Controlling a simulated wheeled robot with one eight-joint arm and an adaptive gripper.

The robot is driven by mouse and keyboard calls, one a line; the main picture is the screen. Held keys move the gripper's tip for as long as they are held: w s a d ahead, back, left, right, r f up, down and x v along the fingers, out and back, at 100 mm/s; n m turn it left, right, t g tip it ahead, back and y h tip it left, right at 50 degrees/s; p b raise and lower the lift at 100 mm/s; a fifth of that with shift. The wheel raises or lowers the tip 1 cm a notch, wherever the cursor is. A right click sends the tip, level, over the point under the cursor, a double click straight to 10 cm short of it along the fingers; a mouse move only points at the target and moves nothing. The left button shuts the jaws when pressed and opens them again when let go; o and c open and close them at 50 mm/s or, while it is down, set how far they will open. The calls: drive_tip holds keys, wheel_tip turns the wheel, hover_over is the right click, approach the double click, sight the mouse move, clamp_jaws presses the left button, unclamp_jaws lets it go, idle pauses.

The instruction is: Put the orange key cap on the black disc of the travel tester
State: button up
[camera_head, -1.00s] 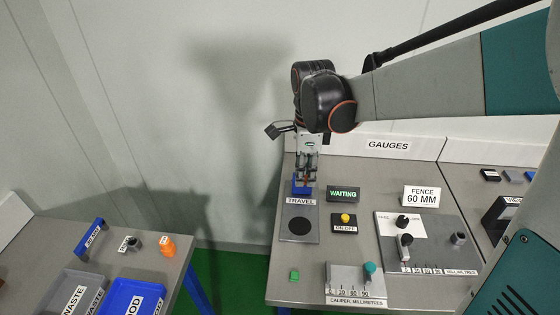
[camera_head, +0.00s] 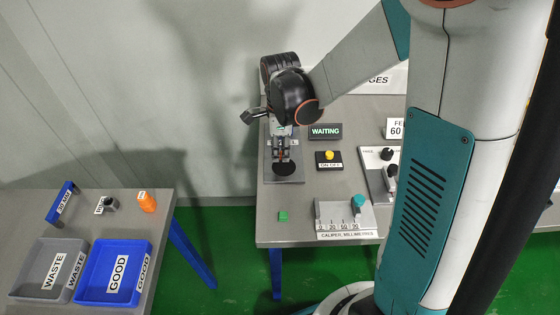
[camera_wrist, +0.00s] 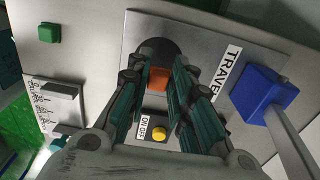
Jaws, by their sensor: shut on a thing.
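The orange key cap (camera_wrist: 159,78) is between my fingertips in the wrist view; my gripper (camera_wrist: 158,80) is shut on it. The black disc (camera_wrist: 157,50) lies on the grey plate of the travel tester (camera_wrist: 195,38), directly beyond the cap and partly hidden by the fingers. In the head view my gripper (camera_head: 282,156) points down over the disc (camera_head: 285,168), fingertips at or just above it. I cannot tell whether the cap touches the disc. The tester's blue part (camera_wrist: 263,95) stands beside the TRAVEL label.
A WAITING display (camera_head: 325,131) and a yellow button (camera_head: 329,155) stand right of the tester. A green cap (camera_head: 283,216) and a caliper gauge (camera_head: 345,217) are nearer the front edge. The left table holds a grey WASTE tray (camera_head: 22,268) and a blue GOOD tray (camera_head: 100,250).

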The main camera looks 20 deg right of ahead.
sight(280, 167)
drive_tip(key=shift+f+b, duration=0.75)
drive_tip(key=shift+f, duration=1.4)
drive_tip(key=shift+f, duration=0.2)
drive_tip(key=o, duration=0.7)
drive_tip(key=shift+r, duration=0.1)
drive_tip(key=shift+r, duration=0.1)
